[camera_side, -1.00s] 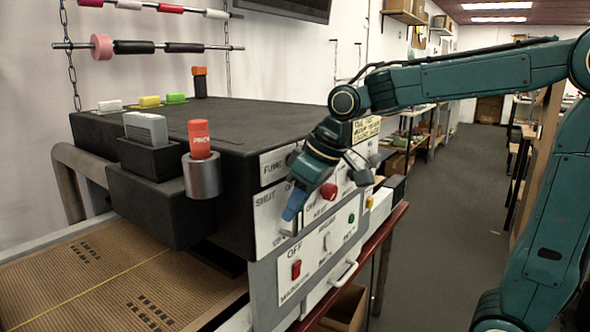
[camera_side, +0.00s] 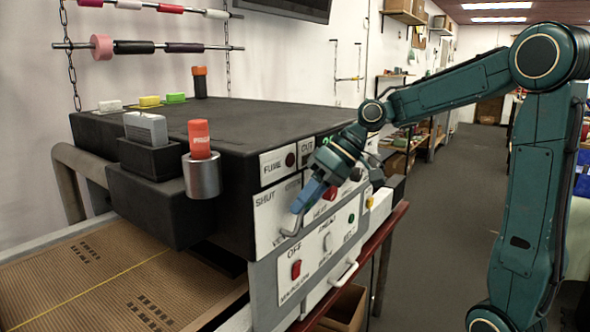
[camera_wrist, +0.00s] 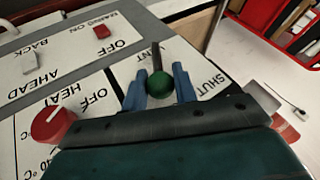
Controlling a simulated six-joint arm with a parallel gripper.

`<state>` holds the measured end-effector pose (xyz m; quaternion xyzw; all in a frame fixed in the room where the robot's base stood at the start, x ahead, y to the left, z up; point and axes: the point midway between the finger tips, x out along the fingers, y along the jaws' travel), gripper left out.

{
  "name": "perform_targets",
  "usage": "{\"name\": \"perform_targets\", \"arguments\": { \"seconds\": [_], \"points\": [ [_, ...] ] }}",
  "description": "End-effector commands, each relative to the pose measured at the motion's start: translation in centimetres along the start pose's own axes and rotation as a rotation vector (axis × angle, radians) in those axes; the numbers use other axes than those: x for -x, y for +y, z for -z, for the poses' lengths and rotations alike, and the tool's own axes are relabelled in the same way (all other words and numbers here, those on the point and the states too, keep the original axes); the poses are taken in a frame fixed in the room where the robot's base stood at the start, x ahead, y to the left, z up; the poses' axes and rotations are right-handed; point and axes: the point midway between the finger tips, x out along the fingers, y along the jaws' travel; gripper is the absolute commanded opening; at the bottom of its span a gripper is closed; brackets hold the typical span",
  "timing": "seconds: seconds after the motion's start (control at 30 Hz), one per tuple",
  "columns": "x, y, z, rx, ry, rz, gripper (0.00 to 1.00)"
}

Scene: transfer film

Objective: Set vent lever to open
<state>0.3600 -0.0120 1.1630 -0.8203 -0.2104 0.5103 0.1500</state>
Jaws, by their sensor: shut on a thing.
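The vent lever has a grey stem (camera_wrist: 156,57) and a green ball knob (camera_wrist: 158,86) in the wrist view. My gripper (camera_wrist: 160,88) has its blue fingers on either side of the knob and is shut on it. The word SHUT (camera_wrist: 212,82) reads to the right of the knob in that view; an OPEN label cannot be read there. In the side view my gripper (camera_side: 306,197) is at the front panel (camera_side: 270,222), and the grey lever stem (camera_side: 293,226) shows below its fingertips. The knob is hidden there.
A red heat knob (camera_wrist: 53,128), a red switch (camera_wrist: 101,31) and a white switch (camera_wrist: 37,62) are close by on the panels. A red rail (camera_side: 384,245) runs along the machine's front. The aisle floor (camera_side: 440,240) is open.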

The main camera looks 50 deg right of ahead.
Motion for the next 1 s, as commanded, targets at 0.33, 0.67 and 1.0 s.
{"name": "perform_targets", "arguments": {
  "seconds": [0.33,0.67,1.0],
  "points": [
    [0.03,0.58,-0.01,-0.030,0.017,0.062,0.00],
    [0.02,0.59,-0.01,-0.031,0.017,0.066,0.00],
    [0.01,0.55,-0.05,-0.030,0.015,0.066,0.48]
  ]
}}
